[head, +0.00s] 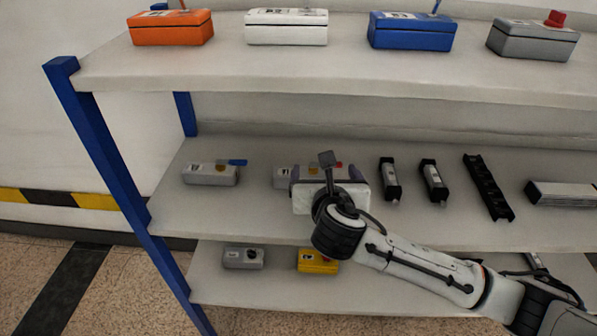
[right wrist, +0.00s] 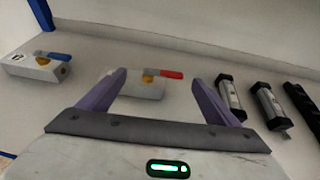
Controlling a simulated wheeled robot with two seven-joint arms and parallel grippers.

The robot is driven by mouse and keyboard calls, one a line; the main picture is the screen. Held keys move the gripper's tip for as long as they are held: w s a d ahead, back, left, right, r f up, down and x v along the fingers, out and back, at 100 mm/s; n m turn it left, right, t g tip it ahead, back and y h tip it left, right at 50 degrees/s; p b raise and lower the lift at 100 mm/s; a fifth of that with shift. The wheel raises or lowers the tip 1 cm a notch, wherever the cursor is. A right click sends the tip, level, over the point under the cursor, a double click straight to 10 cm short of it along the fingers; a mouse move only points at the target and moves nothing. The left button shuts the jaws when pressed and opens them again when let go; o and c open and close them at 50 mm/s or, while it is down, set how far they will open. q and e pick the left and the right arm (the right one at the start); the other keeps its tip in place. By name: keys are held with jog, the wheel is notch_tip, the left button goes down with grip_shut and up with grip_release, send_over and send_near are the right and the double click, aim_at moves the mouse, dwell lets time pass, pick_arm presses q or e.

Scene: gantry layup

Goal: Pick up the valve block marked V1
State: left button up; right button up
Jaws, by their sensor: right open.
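Two light grey valve blocks are on the middle shelf. One with a blue handle (head: 211,174) sits at the left; it also shows at the left of the right wrist view (right wrist: 35,69). The other, with a red handle (right wrist: 147,88), is partly hidden behind my right gripper in the head view (head: 281,178). I cannot read which one is marked V1. My right gripper (head: 325,172) is open, its two purple fingers (right wrist: 157,80) pointing at the red-handled block. The block appears between the fingertips in the wrist view, with no visible grip. My left gripper is not in view.
Two black-and-silver cylinders (head: 390,180) (head: 433,182) and a black rail (head: 487,187) lie right of my gripper. The top shelf (head: 330,80) holds several coloured boxes. A grey box (head: 242,258) and a yellow box (head: 317,262) are below. A blue post (head: 110,165) stands left.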

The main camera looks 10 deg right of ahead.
jog(key=shift+x, duration=1.2)
jog(key=x, duration=0.5)
jog(key=shift+s+d+b, duration=0.1)
jog(key=shift+d+b, duration=0.2)
jog(key=shift+b, duration=0.1)
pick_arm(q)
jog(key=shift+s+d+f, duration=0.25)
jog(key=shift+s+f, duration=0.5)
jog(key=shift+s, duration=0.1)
pick_arm(e)
jog(key=c, duration=1.1)
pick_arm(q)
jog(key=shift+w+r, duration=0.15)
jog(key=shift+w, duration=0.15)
pick_arm(e)
jog(key=c, duration=0.3)
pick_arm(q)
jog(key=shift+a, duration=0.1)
pick_arm(e)
jog(key=shift+r, duration=0.1)
